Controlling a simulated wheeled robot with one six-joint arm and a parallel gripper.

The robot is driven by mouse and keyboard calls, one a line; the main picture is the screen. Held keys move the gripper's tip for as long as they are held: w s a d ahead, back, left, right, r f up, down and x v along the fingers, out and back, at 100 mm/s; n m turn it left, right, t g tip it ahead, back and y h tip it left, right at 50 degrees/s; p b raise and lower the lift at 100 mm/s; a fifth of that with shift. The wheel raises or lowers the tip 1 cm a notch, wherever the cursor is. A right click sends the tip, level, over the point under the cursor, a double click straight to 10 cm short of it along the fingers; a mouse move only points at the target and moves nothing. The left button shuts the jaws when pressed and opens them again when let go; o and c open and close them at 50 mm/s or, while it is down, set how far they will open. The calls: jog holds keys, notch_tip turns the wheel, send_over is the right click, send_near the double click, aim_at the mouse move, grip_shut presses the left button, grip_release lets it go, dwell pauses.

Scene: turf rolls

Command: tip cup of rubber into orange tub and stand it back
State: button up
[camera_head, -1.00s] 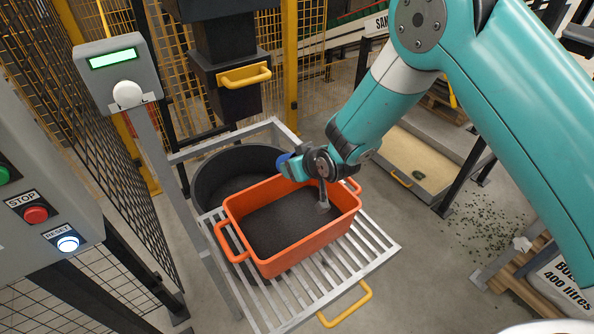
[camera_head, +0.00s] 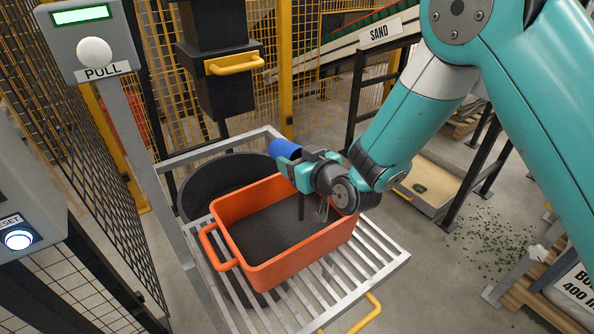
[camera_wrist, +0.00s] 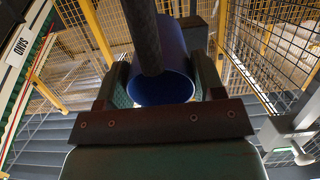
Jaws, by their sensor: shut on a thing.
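My gripper (camera_head: 298,163) is shut on a blue cup (camera_head: 286,149) above the orange tub (camera_head: 284,267). The cup lies tilted over, with its far end toward the back left. In the wrist view the blue cup (camera_wrist: 172,91) sits between both fingers, and a dark column crosses its round end. A dark vertical strip below the gripper in the head view looks like rubber falling into the tub. Dark rubber granules (camera_head: 268,232) cover the tub's floor. The cup's inside is mostly hidden.
The tub stands on a slatted metal rack (camera_head: 362,262) with a yellow handle. A black round bin (camera_head: 193,195) is behind and below it. A black hopper with a yellow handle (camera_head: 235,65) hangs behind. A PULL post (camera_head: 91,50) stands left.

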jog(key=shift+s+d+t+y+b, duration=0.2)
jog(key=shift+t+y+b, duration=0.5)
jog(key=shift+b, duration=3.5)
jog(key=shift+s+d+t+y+b, duration=0.15)
jog(key=shift+t+y+b, duration=0.55)
jog(key=shift+b, duration=3.55)
jog(key=shift+s+d+t+y+b, duration=0.2)
jog(key=shift+t+b, duration=0.9)
jog(key=shift+b, duration=3.1)
jog(key=shift+a+r+y+b, duration=0.15)
jog(key=shift+y+b, duration=0.15)
jog(key=shift+b, duration=0.8)
jog(key=shift+s+r+t+b, duration=0.1)
jog(key=shift+r+t+b, duration=0.1)
jog(key=shift+t+b, duration=0.2)
